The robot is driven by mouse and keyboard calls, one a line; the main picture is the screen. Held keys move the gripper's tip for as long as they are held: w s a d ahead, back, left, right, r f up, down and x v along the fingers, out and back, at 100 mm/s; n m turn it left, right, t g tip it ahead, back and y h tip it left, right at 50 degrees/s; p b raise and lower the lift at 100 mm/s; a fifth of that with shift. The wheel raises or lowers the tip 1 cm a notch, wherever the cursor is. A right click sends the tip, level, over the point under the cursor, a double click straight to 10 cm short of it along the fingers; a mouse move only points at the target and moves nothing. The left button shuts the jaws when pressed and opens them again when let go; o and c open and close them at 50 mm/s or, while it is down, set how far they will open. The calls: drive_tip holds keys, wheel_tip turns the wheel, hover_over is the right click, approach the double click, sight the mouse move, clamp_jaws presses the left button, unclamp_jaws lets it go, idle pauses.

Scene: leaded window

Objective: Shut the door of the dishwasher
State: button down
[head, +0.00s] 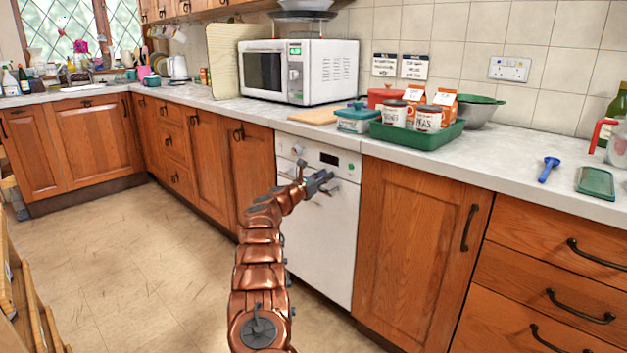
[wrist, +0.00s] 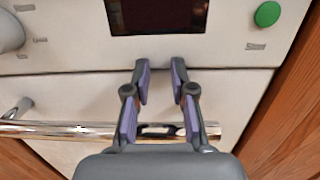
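The white dishwasher (head: 320,235) stands under the counter between wooden cabinets. Its door (head: 325,250) looks upright and about in line with the cabinet fronts; I cannot tell whether a small gap is left at the top. In the wrist view the door (wrist: 90,95) lies below the control panel (wrist: 60,40), with a thin seam between them. A silver bar handle (wrist: 70,130) crosses the door and passes behind my gripper. My gripper (head: 325,182) is at the upper door. In the wrist view my gripper (wrist: 161,68) has its fingers apart, nothing between them, tips near the seam; contact is unclear.
A wooden cabinet (head: 410,240) stands right of the dishwasher. The floor (head: 130,260) to the left is clear; wooden slats (head: 25,300) stand at the left edge.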

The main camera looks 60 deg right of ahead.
drive_tip(key=shift+s+d+r, duration=0.3)
drive_tip(key=shift+s+r, duration=0.15)
drive_tip(key=shift+s, duration=0.1)
drive_tip(key=shift+s+d+r, duration=0.3)
drive_tip(key=shift+s+r, duration=0.1)
drive_tip(key=shift+s, duration=0.1)
drive_tip(key=c, duration=1.6)
unclamp_jaws()
drive_tip(key=shift+s+d+f, duration=0.15)
drive_tip(key=shift+d+f, duration=0.05)
drive_tip(key=shift+d, duration=0.15)
drive_tip(key=shift+c, duration=0.2)
drive_tip(key=shift+a+r+m, duration=0.1)
drive_tip(key=shift+m, duration=0.2)
clamp_jaws()
drive_tip(key=b, duration=0.7)
approach(334, 171)
drive_tip(key=w+d, duration=0.2)
drive_tip(key=d, duration=0.1)
drive_tip(key=v, duration=0.8)
drive_tip(key=shift+r, duration=0.2)
drive_tip(key=shift+a+n, duration=0.1)
drive_tip(key=shift+n, duration=0.3)
